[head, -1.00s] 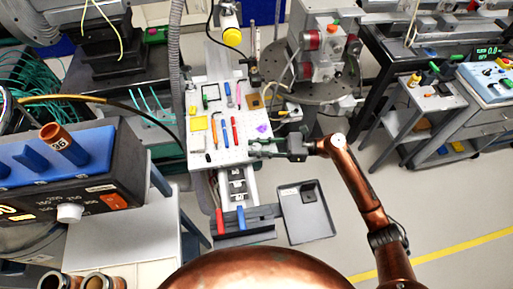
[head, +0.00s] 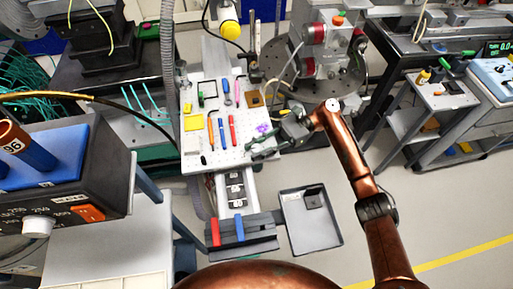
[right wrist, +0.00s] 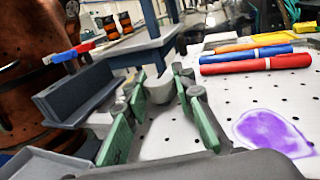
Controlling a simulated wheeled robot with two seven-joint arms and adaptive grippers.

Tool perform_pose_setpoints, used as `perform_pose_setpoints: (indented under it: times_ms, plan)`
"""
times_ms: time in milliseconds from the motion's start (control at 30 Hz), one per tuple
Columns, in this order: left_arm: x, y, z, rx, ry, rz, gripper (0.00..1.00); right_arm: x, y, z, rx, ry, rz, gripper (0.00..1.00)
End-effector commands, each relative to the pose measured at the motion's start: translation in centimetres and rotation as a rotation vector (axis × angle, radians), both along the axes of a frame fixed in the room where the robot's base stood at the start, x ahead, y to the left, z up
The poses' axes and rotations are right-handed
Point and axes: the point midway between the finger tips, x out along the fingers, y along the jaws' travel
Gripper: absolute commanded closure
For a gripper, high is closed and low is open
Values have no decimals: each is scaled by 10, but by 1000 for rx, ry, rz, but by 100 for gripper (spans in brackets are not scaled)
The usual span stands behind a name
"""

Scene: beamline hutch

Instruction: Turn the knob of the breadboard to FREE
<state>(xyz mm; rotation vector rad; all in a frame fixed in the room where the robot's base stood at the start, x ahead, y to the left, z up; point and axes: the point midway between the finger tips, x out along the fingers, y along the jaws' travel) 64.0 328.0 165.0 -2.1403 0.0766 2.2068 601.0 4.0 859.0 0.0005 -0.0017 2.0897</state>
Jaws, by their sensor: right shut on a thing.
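The breadboard (head: 208,163) is a white perforated plate in the middle of the head view, and its perforated top also shows in the right wrist view (right wrist: 240,92). My right gripper (head: 256,150) is at its front right corner. In the right wrist view, my right gripper's green-padded fingers (right wrist: 160,95) are on either side of a small pale grey knob (right wrist: 160,88) at the breadboard's edge, and the gripper is shut on it. The knob's marking is not readable, and the fingers hide it in the head view. My left gripper is out of view.
Several pens and tools and a purple patch (head: 263,128) lie on the breadboard. A grey rack (head: 240,240) with red and blue handles and a grey tray (head: 310,232) stand in front. A round metal stage (head: 330,85) is behind my right wrist.

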Motion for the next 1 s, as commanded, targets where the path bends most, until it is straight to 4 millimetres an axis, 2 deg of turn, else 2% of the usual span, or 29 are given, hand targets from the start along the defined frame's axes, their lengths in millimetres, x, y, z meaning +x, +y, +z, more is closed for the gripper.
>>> perform_pose_setpoints:
  times_ms: [400, 433, 500, 700, 1000]
  plan:
    - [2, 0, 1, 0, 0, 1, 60, -1, 0, -3, -5, 2, 9, 100]
    - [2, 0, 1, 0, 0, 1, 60, -1, 0, -3, -5, 2, 9, 76]
    - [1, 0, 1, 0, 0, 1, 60, -1, 0, -3, -5, 2, 9, 71]
    - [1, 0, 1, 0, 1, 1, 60, -1, 0, -2, -3, 1, 7, 58]
    - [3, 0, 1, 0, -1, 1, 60, 1, -2, -1, -2, 0, 6, 58]
